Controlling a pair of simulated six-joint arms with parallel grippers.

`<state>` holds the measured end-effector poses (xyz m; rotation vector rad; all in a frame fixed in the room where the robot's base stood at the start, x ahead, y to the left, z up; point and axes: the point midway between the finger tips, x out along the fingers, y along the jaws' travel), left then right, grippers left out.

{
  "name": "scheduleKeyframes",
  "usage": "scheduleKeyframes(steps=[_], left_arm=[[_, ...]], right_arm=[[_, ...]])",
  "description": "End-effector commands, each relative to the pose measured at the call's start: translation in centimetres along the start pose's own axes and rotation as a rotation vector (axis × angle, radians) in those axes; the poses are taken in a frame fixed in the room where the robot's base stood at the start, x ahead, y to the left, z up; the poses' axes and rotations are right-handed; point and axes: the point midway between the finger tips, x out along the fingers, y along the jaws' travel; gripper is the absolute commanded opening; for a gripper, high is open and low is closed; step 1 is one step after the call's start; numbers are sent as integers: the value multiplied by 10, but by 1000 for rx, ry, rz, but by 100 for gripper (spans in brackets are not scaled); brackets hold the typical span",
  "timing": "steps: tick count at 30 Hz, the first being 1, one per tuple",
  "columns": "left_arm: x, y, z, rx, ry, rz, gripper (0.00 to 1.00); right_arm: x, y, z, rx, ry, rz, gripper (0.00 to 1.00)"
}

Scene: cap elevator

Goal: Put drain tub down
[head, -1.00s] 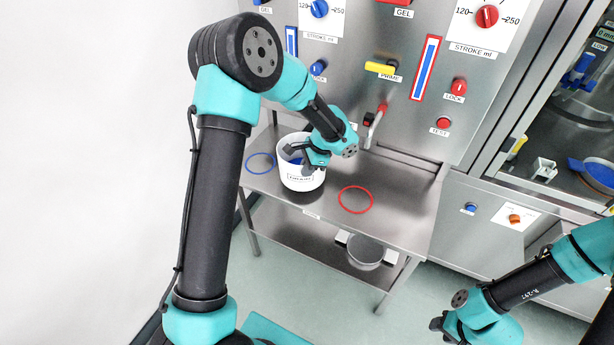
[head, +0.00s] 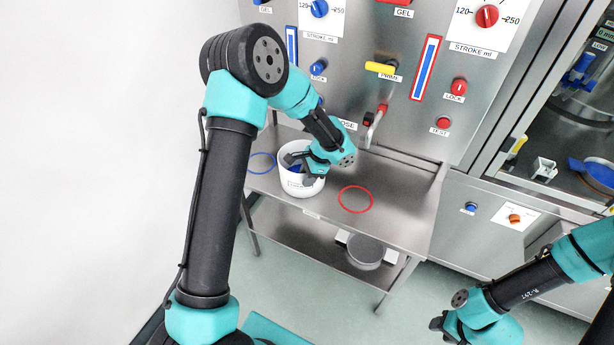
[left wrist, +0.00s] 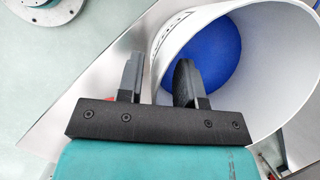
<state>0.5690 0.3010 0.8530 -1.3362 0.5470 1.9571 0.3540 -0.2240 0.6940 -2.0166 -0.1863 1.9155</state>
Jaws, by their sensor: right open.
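The drain tub (head: 301,188) is a white round tub with a label on its front, between the blue ring and the red ring on the steel shelf. Its base is at or just above the shelf; I cannot tell if it touches. My left gripper (head: 297,168) is shut on the tub's rim. In the left wrist view, the gripper (left wrist: 157,82) has one finger outside and one inside the tub wall (left wrist: 290,65), with blue (left wrist: 205,55) inside the tub. My right gripper (head: 437,325) is open and empty at the lower right, away from the shelf.
The blue ring (head: 262,172) lies left of the tub, the red ring (head: 355,211) to its right. A red-handled tap (head: 373,125) juts from the panel behind. A grey round container (head: 364,252) sits on the lower shelf. The upper shelf's right part is clear.

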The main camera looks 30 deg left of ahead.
Motion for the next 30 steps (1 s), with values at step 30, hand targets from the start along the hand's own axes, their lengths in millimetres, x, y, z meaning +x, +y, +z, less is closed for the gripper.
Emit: scheduleKeyframes(steps=[30], left_arm=[[-106,0,0,0,2,-2,34]], right_arm=[[0,0,0,0,0,0,43]])
